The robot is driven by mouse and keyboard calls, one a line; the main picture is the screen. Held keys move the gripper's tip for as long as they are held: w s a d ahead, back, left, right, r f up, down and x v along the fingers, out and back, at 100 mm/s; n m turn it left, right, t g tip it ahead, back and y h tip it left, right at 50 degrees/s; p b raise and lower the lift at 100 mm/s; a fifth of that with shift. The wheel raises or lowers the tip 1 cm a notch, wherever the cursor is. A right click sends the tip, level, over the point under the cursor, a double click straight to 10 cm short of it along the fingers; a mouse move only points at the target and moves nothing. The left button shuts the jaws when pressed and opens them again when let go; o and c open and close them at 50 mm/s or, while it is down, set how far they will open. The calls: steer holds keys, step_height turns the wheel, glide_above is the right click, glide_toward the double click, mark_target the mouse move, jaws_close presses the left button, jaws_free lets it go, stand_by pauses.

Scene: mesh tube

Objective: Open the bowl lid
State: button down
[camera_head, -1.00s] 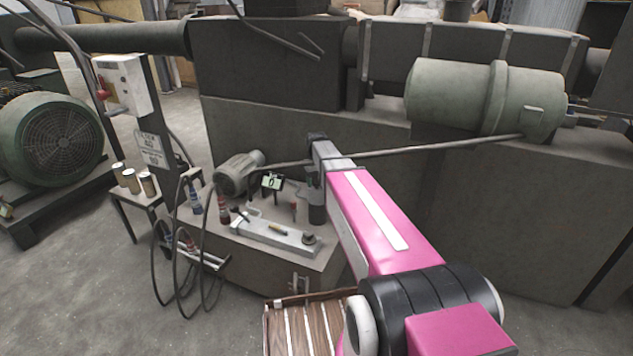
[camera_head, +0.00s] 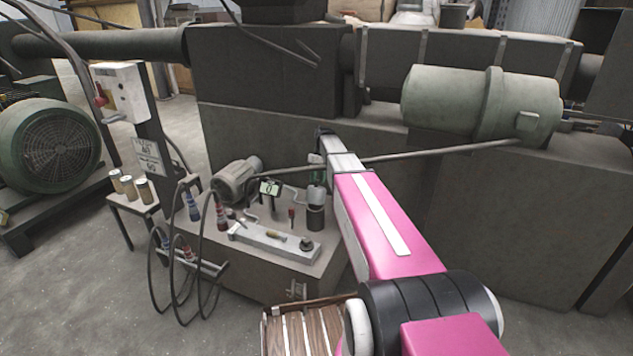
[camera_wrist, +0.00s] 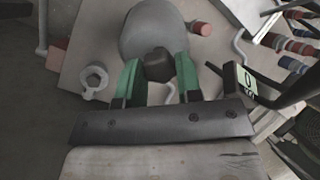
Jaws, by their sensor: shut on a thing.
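The lid is grey and rounded with a dark knob. In the wrist view the lid (camera_wrist: 150,32) is just past my fingertips, and the knob (camera_wrist: 157,66) is between the two green fingers of my gripper (camera_wrist: 158,75). My gripper is shut on this knob. In the head view my gripper (camera_head: 316,172) is above the dark round bowl (camera_head: 315,219), with the lighter grey lid (camera_head: 316,194) between them. I cannot tell from here whether there is a gap between lid and bowl. The inside of the bowl is hidden.
A long rod (camera_head: 430,154) passes close to my arm. Cans (camera_head: 128,186) stand on a side stool.

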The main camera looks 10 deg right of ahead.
steer(key=c, duration=0.8)
jaws_free()
steer(key=shift+r, duration=0.1)
steer(key=shift+v, duration=3.65)
